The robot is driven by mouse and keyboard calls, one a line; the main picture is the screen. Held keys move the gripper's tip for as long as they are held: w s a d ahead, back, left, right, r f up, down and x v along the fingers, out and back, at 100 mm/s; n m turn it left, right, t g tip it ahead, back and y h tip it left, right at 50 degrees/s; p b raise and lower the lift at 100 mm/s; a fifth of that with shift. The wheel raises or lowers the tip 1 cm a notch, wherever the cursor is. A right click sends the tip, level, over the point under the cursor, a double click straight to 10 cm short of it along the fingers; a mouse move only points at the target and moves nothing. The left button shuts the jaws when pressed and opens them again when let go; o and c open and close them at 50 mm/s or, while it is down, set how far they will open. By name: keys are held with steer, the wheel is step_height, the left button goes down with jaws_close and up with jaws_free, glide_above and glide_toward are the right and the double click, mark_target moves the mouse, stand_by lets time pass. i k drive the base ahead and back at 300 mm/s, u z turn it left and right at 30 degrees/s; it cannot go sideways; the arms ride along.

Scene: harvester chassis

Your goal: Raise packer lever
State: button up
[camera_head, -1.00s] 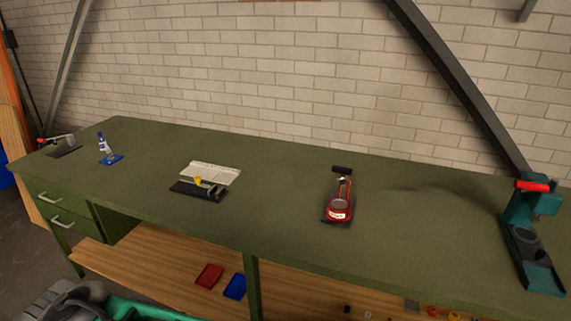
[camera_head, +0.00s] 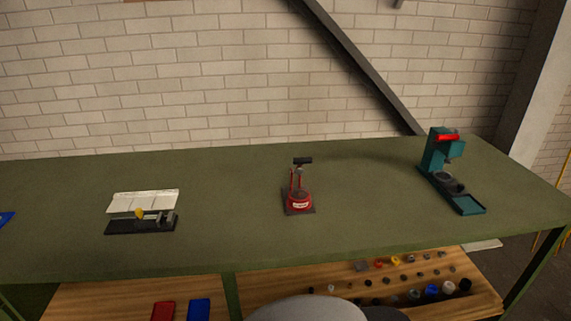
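Two lever devices stand on the green workbench (camera_head: 380,205). The red device (camera_head: 299,202) is near the middle, on a dark base, with an upright frame and a black handle (camera_head: 302,160) on top. The teal press (camera_head: 440,150) stands at the right end, with a red handle (camera_head: 447,137) across its top and a flat plate extending forward. No label readable here tells me which one is the packer. My gripper is not in view; only a grey rounded part of my own arm shows at the bottom edge.
A black fixture with a white panel (camera_head: 142,203) sits on the left of the bench. Red (camera_head: 163,311) and blue (camera_head: 199,310) trays and several small parts lie on the wooden lower shelf (camera_head: 260,292). The bench top between the devices is clear. A brick wall (camera_head: 200,80) stands behind.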

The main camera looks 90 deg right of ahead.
mark_target(299, 162)
steer(key=z, duration=0.65)
steer(key=i, duration=0.95)
steer(key=z, duration=0.55)
steer(key=k, duration=0.1)
steer(key=z, duration=0.3)
